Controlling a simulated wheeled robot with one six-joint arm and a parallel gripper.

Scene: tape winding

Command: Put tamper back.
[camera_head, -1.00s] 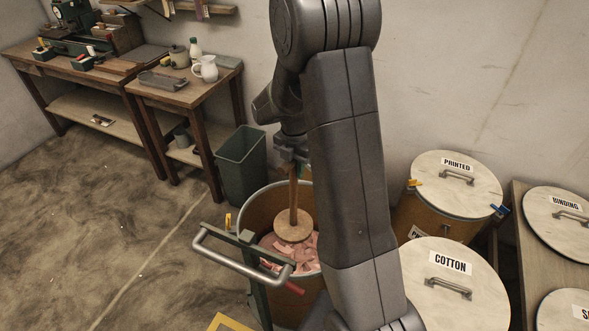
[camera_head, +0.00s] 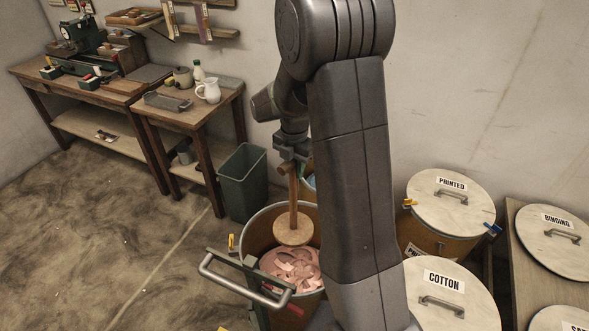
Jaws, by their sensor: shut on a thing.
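The tamper (camera_head: 293,231) is a round wooden disc on an upright wooden handle. My gripper (camera_head: 290,165) is shut on the top of its handle, partly hidden by my arm. The disc hangs upright above the pink scraps (camera_head: 292,266) in the open drum (camera_head: 257,228), near the height of the drum's rim, and looks clear of the scraps. My arm hides the drum's right side.
A metal handle bar (camera_head: 235,282) stands in front of the drum. A green bin (camera_head: 243,182) is behind it. Lidded drums marked PRINTED (camera_head: 451,202) and COTTON (camera_head: 430,280) stand to the right. Wooden workbenches (camera_head: 180,106) are at the back left.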

